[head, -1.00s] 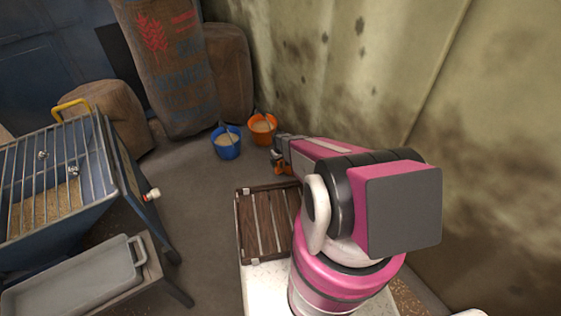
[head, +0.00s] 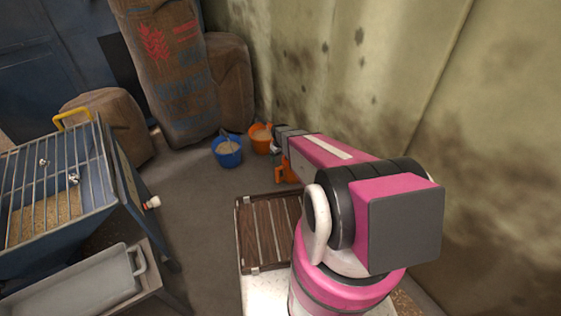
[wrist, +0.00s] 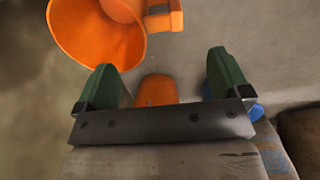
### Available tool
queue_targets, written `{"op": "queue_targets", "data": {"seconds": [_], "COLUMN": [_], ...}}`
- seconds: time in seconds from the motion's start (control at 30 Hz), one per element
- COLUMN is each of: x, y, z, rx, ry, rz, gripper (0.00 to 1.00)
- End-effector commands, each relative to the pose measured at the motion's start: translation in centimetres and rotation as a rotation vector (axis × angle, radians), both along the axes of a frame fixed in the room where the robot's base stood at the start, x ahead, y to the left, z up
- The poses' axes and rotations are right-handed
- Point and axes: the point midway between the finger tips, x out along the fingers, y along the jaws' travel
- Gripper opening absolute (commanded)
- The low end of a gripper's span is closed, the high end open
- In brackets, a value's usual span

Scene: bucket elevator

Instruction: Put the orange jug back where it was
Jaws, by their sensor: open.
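The orange jug (head: 288,171) shows in the head view below my forearm, partly hidden by it, with its handle on the left. In the wrist view, the jug's wide round mouth (wrist: 95,35) is at the top left, with its handle (wrist: 163,15) to the right. My gripper (wrist: 160,75) is open, its two green fingers apart and the jug beyond their tips. An orange patch (wrist: 155,90) shows between the fingers; I cannot tell whether it is the jug or the bucket. In the head view my gripper (head: 277,140) is above the jug.
A blue bucket (head: 227,156) and an orange bucket (head: 259,146), both with pale contents, stand near the wall. Sacks (head: 165,70) lean behind them. A barred blue hopper (head: 110,190) stands left. Floor between is clear.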

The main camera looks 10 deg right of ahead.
Motion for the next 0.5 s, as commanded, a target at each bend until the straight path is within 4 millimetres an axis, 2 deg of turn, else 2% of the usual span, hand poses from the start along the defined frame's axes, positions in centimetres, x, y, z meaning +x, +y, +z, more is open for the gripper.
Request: {"op": "queue_targets", "data": {"seconds": [0.13, 0.23, 0.37, 0.4, 0.5], "x": [-0.7, -2.8, -7.5, -9.3, -13.6], "y": [0.0, 0.0, 0.0, 0.0, 0.0], "z": [2.0, 5.8, 14.0, 16.6, 22.4], "rx": [0.001, 0.003, 0.011, 0.015, 0.022], "ry": [-0.001, -0.002, -0.006, -0.005, -0.003], "rz": [-0.009, -0.046, -0.133, -0.164, -0.241], "gripper": [0.95, 0.95, 0.95, 0.95, 0.95]}}
